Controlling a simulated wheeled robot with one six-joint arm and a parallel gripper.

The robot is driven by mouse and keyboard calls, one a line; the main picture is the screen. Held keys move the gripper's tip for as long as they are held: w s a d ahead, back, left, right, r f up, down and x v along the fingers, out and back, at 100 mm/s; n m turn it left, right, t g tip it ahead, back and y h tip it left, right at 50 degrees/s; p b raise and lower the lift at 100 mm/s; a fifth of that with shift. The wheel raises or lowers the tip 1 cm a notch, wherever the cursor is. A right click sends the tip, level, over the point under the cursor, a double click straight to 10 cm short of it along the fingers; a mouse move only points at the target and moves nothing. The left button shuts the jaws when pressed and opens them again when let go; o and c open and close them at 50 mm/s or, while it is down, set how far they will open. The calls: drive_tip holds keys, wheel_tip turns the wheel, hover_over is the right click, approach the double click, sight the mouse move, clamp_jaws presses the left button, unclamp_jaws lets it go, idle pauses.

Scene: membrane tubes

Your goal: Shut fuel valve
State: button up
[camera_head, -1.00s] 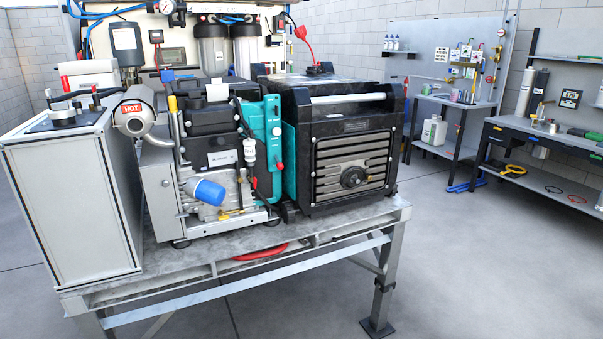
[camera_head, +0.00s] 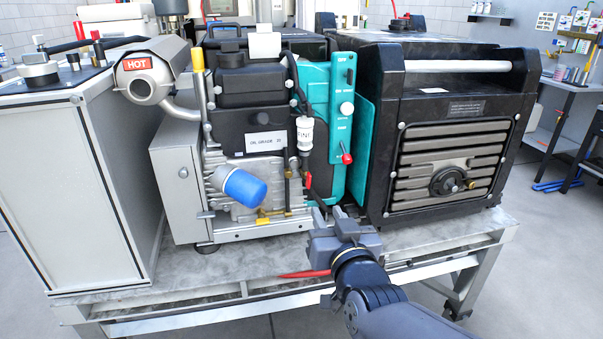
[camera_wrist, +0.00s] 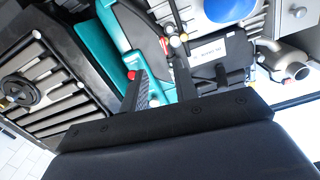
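The engine (camera_head: 240,140) on the bench carries a clear-and-white inline filter (camera_head: 305,135) with a black line below it. A small lever with a red part (camera_head: 308,180) sits beneath that filter and looks like the fuel valve. It shows as a red-and-dark piece (camera_wrist: 165,44) in the wrist view. A red-tipped knob (camera_head: 347,158) is on the teal panel (camera_head: 340,110); it also shows in the wrist view (camera_wrist: 131,75). My gripper (camera_head: 328,211) is below and in front of the lever, its fingers apart and empty. In the wrist view, my gripper (camera_wrist: 160,82) points toward this area.
A blue cylinder (camera_head: 240,187) and yellow fitting (camera_head: 264,215) are left of my gripper. A black generator housing (camera_head: 450,140) stands close on the right. A muffler marked HOT (camera_head: 150,72) is at the upper left. The bench top's front edge (camera_head: 200,277) lies beneath.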

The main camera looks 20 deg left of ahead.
sight(310, 182)
drive_tip(key=shift+y, duration=0.3)
drive_tip(key=x, duration=1.1)
drive_tip(key=shift+w+a+r, duration=0.1)
drive_tip(key=shift+a+r, duration=0.1)
drive_tip(key=shift+r, duration=0.2)
clamp_jaws()
